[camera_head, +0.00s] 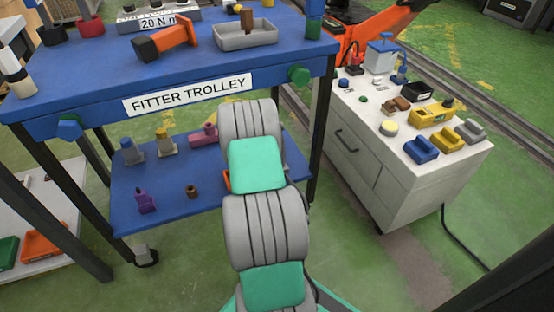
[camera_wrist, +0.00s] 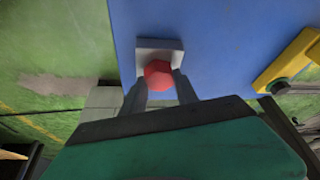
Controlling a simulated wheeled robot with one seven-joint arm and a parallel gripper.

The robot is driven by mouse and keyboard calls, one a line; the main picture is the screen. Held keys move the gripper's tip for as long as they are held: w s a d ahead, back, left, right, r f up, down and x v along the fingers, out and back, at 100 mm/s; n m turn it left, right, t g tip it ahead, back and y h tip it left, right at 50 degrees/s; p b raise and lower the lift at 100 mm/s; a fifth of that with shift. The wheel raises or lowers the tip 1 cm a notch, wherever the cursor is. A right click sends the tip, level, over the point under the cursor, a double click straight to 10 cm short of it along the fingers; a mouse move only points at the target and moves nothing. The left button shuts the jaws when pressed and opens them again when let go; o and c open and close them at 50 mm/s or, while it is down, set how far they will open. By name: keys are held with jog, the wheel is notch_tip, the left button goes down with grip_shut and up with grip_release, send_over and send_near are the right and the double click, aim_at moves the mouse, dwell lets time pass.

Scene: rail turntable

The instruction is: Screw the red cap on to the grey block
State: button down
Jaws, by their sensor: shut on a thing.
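The red cap (camera_wrist: 158,75) is in the wrist view, between the two grey fingers of my gripper (camera_wrist: 159,82), which is shut on it. The grey block (camera_wrist: 160,44) lies directly beyond the cap, on a blue surface. The cap overlaps the block's near side in this view, and I cannot tell whether it touches the block or sits on its thread. In the head view my arm hides my gripper, the cap and the block.
A yellow block with a dark knob (camera_wrist: 280,87) is right of the grey block. The trolley's lower blue shelf (camera_head: 165,210) holds several capped blocks and a small brown piece (camera_head: 192,191). The blue top (camera_head: 100,62) overhangs it. A white cabinet (camera_head: 400,180) stands to the right.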

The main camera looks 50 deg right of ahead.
jog(key=shift+w+f+m+g+b, duration=0.15)
jog(key=shift+m+g+b, duration=0.2)
jog(key=shift+m, duration=0.75)
jog(key=shift+m+g, duration=0.35)
jog(key=shift+m, duration=0.45)
jog(key=shift+d+m+g+y, duration=0.1)
jog(key=shift+m+g+y, duration=0.3)
jog(key=shift+m, duration=0.7)
jog(key=shift+r+m+y, duration=0.2)
jog(key=shift+m+y, duration=0.1)
jog(key=shift+m, duration=0.8)
jog(key=c, duration=0.9)
grip_release()
jog(key=shift+o, duration=0.2)
